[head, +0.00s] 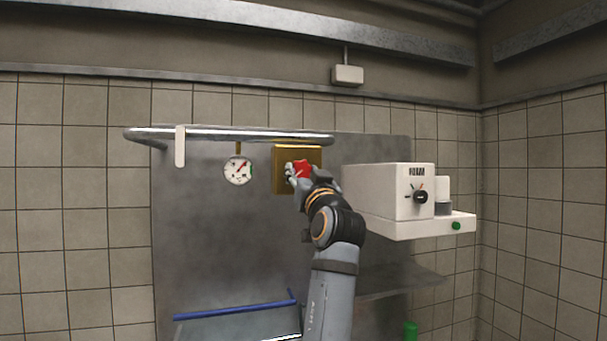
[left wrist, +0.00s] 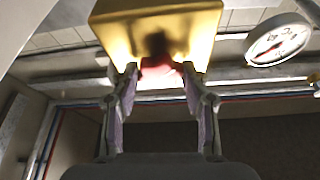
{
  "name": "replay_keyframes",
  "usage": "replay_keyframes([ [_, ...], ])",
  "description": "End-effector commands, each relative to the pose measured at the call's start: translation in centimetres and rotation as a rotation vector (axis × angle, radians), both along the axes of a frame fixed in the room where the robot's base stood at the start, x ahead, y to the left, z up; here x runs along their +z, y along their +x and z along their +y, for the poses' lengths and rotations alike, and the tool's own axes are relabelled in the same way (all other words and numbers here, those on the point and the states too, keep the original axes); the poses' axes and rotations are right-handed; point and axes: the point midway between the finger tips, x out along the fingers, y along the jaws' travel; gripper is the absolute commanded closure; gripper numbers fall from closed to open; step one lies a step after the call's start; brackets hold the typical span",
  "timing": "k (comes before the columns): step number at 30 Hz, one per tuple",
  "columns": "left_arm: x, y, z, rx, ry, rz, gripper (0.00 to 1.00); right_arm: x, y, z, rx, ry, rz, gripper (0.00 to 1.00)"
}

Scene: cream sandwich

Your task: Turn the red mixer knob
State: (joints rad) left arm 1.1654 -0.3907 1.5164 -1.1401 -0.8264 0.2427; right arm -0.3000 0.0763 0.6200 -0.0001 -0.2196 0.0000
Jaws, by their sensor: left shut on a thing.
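The red mixer knob (head: 302,169) sits on the front of a yellow-brown box (head: 284,154) fixed to the metal back panel. My left gripper (head: 299,173) reaches up to the knob, with its fingers on either side of it. In the left wrist view the gripper (left wrist: 160,82) is shut on the red knob (left wrist: 160,76), below the yellow box (left wrist: 115,22). The arm and fingers hide part of the knob and box. My right gripper is in neither view.
A round dial gauge (head: 238,170) hangs left of the box under a metal rail (head: 225,135). Right of the box is a white FOAM machine (head: 375,190) with a black knob (head: 420,196) and a green button (head: 456,226). A blue bar (head: 235,311) lies low.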

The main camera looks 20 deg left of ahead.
Motion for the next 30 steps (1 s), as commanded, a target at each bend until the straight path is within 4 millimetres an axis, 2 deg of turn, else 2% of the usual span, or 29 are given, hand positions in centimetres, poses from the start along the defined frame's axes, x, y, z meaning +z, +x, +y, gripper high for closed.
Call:
replay_keyframes([
  [8, 0.07, -0.06, 0.13, 0.0, 0.086, 0.057, 0.86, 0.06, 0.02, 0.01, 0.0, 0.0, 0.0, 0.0],
  [30, 0.41, -0.28, 0.34, 0.0, 0.583, 0.39, 0.86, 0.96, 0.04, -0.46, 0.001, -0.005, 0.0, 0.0],
])
